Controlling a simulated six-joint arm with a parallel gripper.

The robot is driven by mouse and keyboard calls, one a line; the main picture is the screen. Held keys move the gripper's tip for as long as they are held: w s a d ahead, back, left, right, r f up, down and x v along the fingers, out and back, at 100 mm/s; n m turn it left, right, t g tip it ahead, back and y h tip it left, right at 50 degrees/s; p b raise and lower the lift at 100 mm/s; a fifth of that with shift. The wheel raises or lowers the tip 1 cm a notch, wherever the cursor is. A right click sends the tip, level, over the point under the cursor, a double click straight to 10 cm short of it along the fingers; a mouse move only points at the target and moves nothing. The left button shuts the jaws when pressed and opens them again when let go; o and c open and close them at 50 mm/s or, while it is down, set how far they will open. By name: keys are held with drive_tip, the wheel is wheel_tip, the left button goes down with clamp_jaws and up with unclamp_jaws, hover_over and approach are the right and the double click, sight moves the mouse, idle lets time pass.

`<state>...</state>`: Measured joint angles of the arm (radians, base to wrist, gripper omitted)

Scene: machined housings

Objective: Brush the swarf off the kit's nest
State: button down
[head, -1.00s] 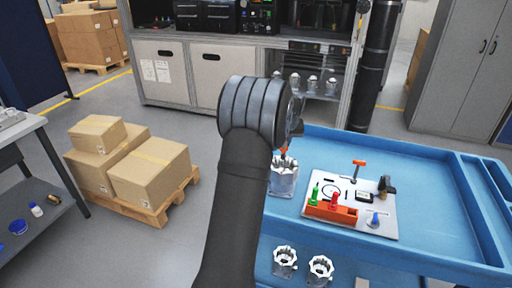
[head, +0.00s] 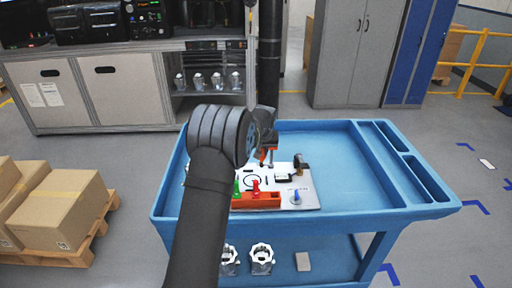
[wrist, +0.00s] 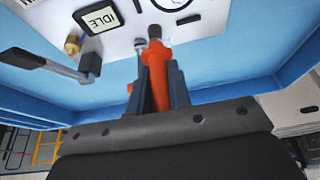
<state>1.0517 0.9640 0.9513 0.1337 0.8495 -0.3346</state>
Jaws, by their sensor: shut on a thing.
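My gripper (wrist: 157,92) is shut on an orange-red handled tool (wrist: 158,70) with a short brownish tip, which looks like a brush. In the head view my gripper (head: 264,150) is above the far side of a white kit board (head: 311,198), partly hidden by my arm. The board carries a dark ring outline (head: 256,181), possibly the nest, and small dark marks. In the wrist view the ring (wrist: 172,4) is at the top edge, beyond the tool tip. Whether the tip touches the board I cannot tell. I cannot make out swarf for certain.
An orange rack (head: 262,201) holds green and red tools at the board's near edge. An IDLE display (wrist: 101,17), a grey-handled tool (wrist: 52,66) and a blue piece (head: 296,198) are nearby. The blue trolley (head: 345,200) has free room right; white-topped housings (head: 262,256) stand below.

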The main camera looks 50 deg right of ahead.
sight(261, 166)
drive_tip(key=shift+f, duration=2.75)
drive_tip(key=shift+w+a+f, duration=0.35)
drive_tip(key=shift+a+f, duration=0.05)
drive_tip(key=shift+f, duration=0.2)
drive_tip(key=shift+w+a, duration=2.4)
drive_tip(key=shift+s+a, duration=0.25)
drive_tip(key=shift+s, duration=0.15)
drive_tip(key=shift+s+d, duration=0.1)
drive_tip(key=shift+s, duration=0.2)
drive_tip(key=shift+s+d, duration=2.35)
drive_tip(key=shift+d, duration=0.1)
drive_tip(key=shift+s+a, duration=0.1)
drive_tip(key=shift+s, duration=0.15)
drive_tip(key=shift+w+a, duration=0.4)
drive_tip(key=shift+a, duration=0.45)
drive_tip(key=shift+w+a, duration=2.1)
wheel_tip(261, 166, up, 8)
